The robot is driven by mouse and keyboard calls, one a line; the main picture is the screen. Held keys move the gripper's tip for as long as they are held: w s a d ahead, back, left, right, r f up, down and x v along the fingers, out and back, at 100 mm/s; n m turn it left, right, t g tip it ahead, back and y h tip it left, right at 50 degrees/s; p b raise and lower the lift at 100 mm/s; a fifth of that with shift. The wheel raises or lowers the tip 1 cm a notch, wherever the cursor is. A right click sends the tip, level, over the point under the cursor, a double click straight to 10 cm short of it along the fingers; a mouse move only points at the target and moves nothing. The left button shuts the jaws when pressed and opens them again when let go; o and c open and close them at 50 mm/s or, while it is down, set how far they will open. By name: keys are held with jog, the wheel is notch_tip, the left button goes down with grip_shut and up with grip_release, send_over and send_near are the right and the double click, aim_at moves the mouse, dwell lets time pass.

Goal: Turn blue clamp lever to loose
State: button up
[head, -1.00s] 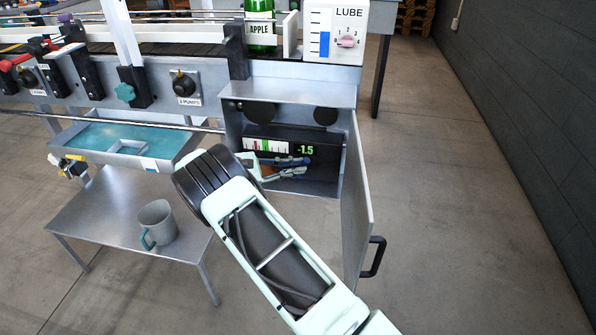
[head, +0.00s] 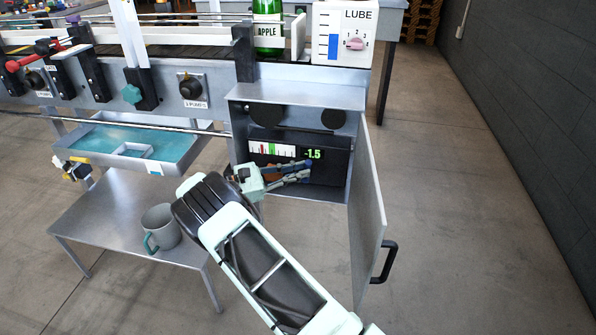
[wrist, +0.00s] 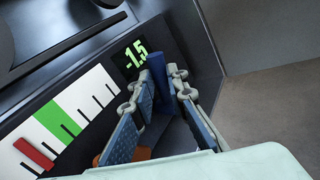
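An orange part (wrist: 138,154) lies low behind the left finger.
The cabinet door (head: 367,215) stands open on the right, close to my arm. The gauge panel (head: 272,151) is just behind the fingers. A grey mug (head: 162,228) stands on the low metal table (head: 110,225), left of my arm. The floor at right is clear.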

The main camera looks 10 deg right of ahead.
jog(key=shift+o, duration=0.6)
jog(key=v, duration=1.2)
